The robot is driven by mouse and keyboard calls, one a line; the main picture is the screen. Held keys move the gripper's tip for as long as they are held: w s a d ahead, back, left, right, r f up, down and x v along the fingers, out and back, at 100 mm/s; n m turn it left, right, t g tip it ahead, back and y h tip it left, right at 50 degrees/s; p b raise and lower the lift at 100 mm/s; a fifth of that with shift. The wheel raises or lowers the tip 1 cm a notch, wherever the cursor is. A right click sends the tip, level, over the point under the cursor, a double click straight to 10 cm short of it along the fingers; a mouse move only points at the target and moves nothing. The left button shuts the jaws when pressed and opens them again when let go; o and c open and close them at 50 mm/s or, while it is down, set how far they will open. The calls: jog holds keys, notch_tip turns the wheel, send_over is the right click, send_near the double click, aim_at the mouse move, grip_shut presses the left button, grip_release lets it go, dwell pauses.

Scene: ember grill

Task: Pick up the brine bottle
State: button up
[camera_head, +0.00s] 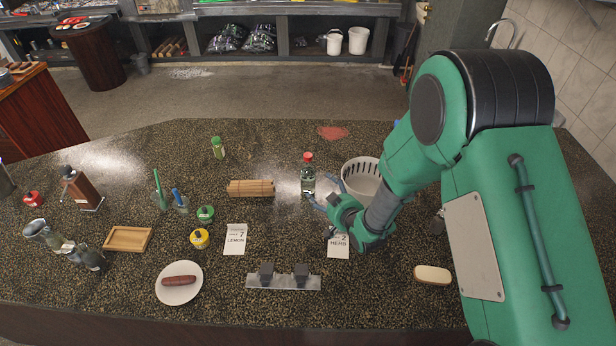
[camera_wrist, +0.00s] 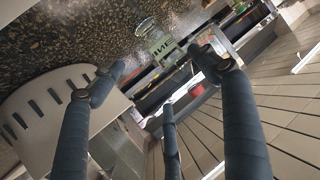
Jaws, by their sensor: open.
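A clear bottle with a red cap and a pale label (camera_head: 308,180) stands upright on the speckled counter in the head view; I take it as the brine bottle, though its label is too small to read. My gripper (camera_head: 322,194) is open beside it, to its right and nearer the camera. In the wrist view, my gripper's fingers (camera_wrist: 157,62) are spread and empty. A clear labelled object, likely the bottle (camera_wrist: 158,42), shows tilted beyond the fingertips, apart from them. My arm hides part of the area right of the bottle.
A white slotted basket (camera_head: 360,174) stands close right of the bottle and shows large in the wrist view (camera_wrist: 30,115). A bundle of wooden sticks (camera_head: 251,188) lies to the left. Cards reading LEMON (camera_head: 236,239) and HERB (camera_head: 338,246) lie nearer. Counter behind the bottle is mostly clear.

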aim_at(314, 181)
dwell(0.3)
jog(key=shift+x, duration=4.3)
jog(key=shift+w+f, duration=0.1)
jog(key=shift+x, duration=2.5)
jog(key=shift+c, duration=0.3)
jog(key=c, duration=1.2)
